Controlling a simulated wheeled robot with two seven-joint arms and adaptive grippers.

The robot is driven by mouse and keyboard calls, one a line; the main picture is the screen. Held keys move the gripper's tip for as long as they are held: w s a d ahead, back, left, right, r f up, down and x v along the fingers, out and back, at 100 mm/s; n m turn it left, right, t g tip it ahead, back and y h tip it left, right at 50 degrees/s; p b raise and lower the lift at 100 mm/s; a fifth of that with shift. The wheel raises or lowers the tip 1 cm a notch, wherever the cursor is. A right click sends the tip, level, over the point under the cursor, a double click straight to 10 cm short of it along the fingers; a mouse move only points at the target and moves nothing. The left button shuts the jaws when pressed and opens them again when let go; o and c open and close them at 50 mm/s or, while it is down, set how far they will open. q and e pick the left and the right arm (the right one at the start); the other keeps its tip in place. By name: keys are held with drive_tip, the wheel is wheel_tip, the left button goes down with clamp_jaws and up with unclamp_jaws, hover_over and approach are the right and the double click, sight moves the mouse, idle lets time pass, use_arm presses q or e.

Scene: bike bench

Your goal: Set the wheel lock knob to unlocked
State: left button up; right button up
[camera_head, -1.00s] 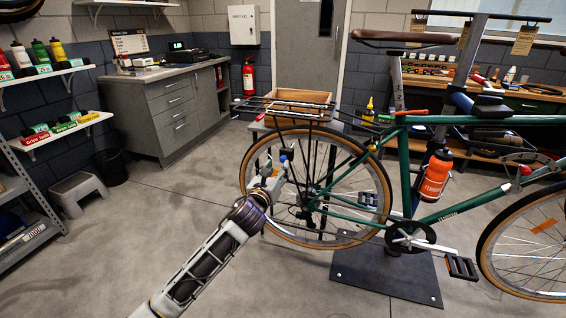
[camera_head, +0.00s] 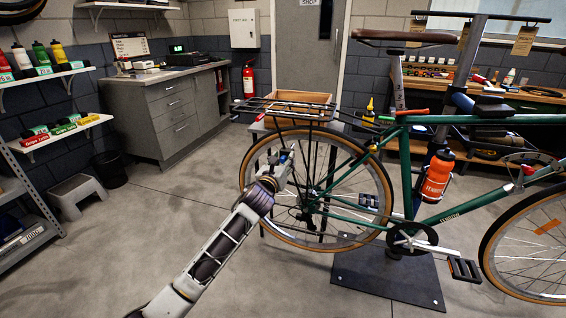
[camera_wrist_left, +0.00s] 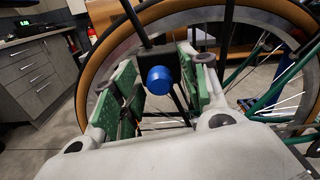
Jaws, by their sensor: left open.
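The wheel lock knob (camera_wrist_left: 159,80) is a round blue knob on a dark mount by the rear wheel, seen in the left wrist view. My left gripper (camera_head: 286,156) is in front of the rear wheel (camera_head: 345,232) of the green bike. In the left wrist view its two green-padded fingers are open, with the knob showing between them. I cannot tell whether either pad touches it. In the head view the knob is small and largely hidden by the gripper. Its lock setting cannot be read. My right gripper is not in view.
The rear rack (camera_head: 290,108) is above the gripper, with a wooden box (camera_head: 300,97) behind it. An orange bottle (camera_head: 437,175) sits on the frame. A dark stand plate (camera_head: 390,280) lies under the bike.

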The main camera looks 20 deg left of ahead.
use_arm(q)
clamp_jaws()
